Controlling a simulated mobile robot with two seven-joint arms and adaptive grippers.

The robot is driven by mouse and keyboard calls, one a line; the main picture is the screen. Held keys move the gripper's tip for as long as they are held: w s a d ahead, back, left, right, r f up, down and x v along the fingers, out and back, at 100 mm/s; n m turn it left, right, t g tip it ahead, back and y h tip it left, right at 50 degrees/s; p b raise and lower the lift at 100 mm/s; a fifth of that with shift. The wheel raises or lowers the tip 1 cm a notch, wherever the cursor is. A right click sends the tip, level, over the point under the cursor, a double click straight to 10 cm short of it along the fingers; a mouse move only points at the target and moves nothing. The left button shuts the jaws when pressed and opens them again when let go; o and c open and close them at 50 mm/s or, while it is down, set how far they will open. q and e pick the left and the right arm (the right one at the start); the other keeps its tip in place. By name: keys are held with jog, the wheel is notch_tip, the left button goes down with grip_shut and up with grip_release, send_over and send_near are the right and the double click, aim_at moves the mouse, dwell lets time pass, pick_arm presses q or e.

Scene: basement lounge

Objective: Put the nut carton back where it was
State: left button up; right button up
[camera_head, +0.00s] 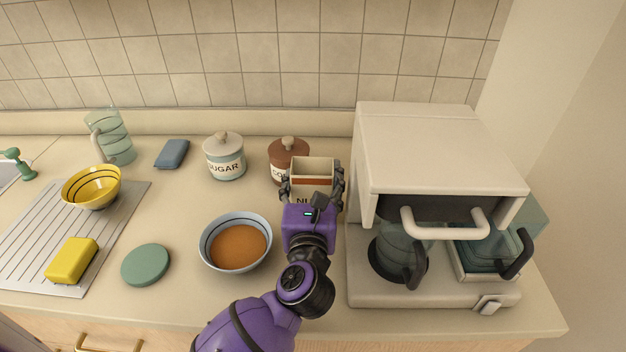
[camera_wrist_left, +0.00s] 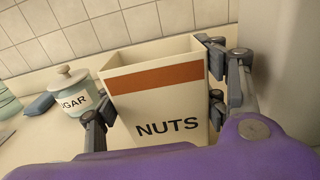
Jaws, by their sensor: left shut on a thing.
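The nut carton (camera_head: 313,168) is an open-topped cream box with a brown band and the word NUTS. It fills the middle of the left wrist view (camera_wrist_left: 160,103). My left gripper (camera_head: 314,184) is shut on it, with a finger on each side. The carton is upright, in front of the brown-lidded canister (camera_head: 288,156) and left of the coffee machine. Its base is hidden behind my gripper, so I cannot tell whether it touches the counter. My right gripper is not in view.
The white coffee machine (camera_head: 440,150) stands close on the right. A bowl of brown contents (camera_head: 238,244) is near my wrist on the left. The sugar jar (camera_head: 224,158), blue sponge (camera_head: 172,154), green disc (camera_head: 146,264) and yellow bowl (camera_head: 92,187) lie further left. Counter between them is clear.

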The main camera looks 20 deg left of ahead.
pick_arm(q)
jog(key=shift+r, duration=0.15)
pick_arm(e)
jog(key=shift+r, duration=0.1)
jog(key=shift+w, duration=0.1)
pick_arm(q)
jog(key=shift+f, duration=0.3)
jog(key=o, duration=1.1)
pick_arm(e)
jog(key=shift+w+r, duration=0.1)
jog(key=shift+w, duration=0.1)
pick_arm(q)
jog(key=shift+r, duration=0.15)
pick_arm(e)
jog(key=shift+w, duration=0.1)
